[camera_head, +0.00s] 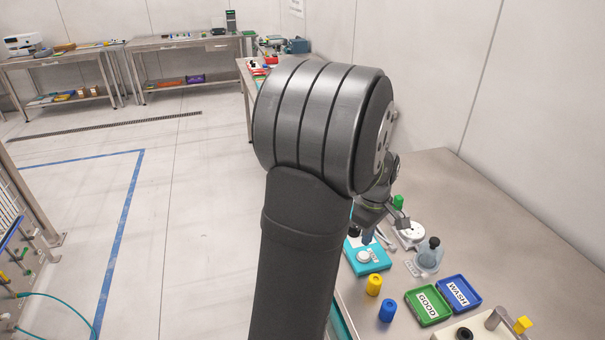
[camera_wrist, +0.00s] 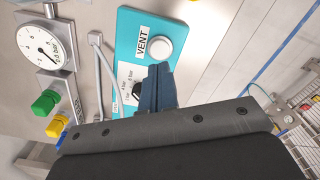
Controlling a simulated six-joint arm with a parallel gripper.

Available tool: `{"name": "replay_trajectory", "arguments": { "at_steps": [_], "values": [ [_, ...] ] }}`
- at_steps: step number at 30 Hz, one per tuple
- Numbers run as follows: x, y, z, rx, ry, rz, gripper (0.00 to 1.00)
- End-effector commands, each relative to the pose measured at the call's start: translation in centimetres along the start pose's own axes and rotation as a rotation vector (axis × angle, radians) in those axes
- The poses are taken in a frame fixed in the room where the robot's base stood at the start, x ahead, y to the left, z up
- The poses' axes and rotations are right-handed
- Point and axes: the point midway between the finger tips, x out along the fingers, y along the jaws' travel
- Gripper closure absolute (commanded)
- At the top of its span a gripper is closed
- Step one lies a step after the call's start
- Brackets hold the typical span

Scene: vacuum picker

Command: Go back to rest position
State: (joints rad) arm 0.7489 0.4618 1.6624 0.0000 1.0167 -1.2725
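My gripper (camera_head: 368,236) hangs over the teal vent panel at the near-left part of the bench. In the wrist view my gripper's dark blue fingers (camera_wrist: 157,84) sit close together with no gap that I can see, and nothing shows between them. The teal panel (camera_wrist: 130,30) has a VENT label and a white round button (camera_wrist: 159,46). A dark knob on a printed scale is partly hidden behind the fingers. In the head view the panel (camera_head: 378,263) shows below the gripper. Whether the fingers touch it I cannot tell.
A white gauge (camera_wrist: 45,46) and green (camera_wrist: 45,103) and yellow (camera_wrist: 57,125) parts are beside the panel. The bench's far right is clear.

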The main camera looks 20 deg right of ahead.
Motion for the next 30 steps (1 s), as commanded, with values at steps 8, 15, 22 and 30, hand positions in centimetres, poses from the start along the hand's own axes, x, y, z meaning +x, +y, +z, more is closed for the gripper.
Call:
{"name": "replay_trajectory", "arguments": {
  "at_steps": [8, 15, 22, 30],
  "values": [
    [3.9, -0.1, 0.0, 0.0, -0.001, -0.003, 1.0],
    [4.6, 0.0, 0.0, 0.0, 0.0, 0.0, 1.0],
    [4.5, 0.0, 0.0, 0.0, 0.0, -0.001, 1.0],
    [2.9, 0.0, 0.0, 0.0, 0.001, 0.003, 1.0]
  ]
}}
